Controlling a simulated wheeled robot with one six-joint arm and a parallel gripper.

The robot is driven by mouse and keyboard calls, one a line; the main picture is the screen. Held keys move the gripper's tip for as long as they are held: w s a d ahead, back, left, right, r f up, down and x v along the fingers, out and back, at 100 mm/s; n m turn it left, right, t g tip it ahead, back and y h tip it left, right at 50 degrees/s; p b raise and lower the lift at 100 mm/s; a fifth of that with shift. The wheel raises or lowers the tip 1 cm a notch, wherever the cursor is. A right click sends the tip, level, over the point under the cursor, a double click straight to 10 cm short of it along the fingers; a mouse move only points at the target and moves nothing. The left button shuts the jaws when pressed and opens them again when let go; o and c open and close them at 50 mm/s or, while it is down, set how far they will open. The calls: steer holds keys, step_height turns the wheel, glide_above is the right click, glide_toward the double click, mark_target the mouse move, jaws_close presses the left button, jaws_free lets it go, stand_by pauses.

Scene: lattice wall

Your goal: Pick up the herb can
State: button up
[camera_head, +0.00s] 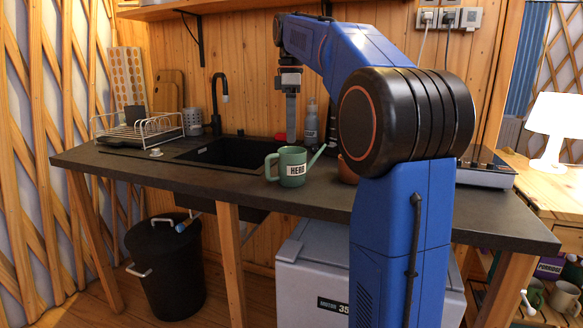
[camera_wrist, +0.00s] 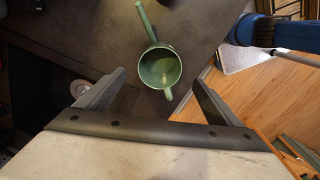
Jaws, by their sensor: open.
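The herb can (camera_head: 293,168) is a green watering can with a white "HERB" label. It stands upright on the dark counter near its front edge, handle to the left and spout to the right. My gripper (camera_head: 291,138) points down above and apparently behind it. In the wrist view the can (camera_wrist: 160,68) is seen from above, its round opening ahead of the jaws and its spout pointing up the picture. My gripper (camera_wrist: 158,80) is open, its two fingers spread to either side of the can's handle end. Nothing is held, and the can appears clear of the fingers.
The counter (camera_head: 330,197) has a sink (camera_head: 232,152) with a black tap (camera_head: 217,98) left of the can. A dish rack (camera_head: 135,130) stands further left. A soap bottle (camera_head: 311,122) and a brown pot (camera_head: 347,172) stand close to the can, the pot partly hidden by my arm.

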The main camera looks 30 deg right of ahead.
mark_target(292, 166)
step_height(292, 166, down, 12)
steer(key=shift+d+f, duration=0.1)
stand_by(0.5)
steer(key=c, duration=1.4)
step_height(292, 166, up, 10)
steer(key=shift+r, duration=0.1)
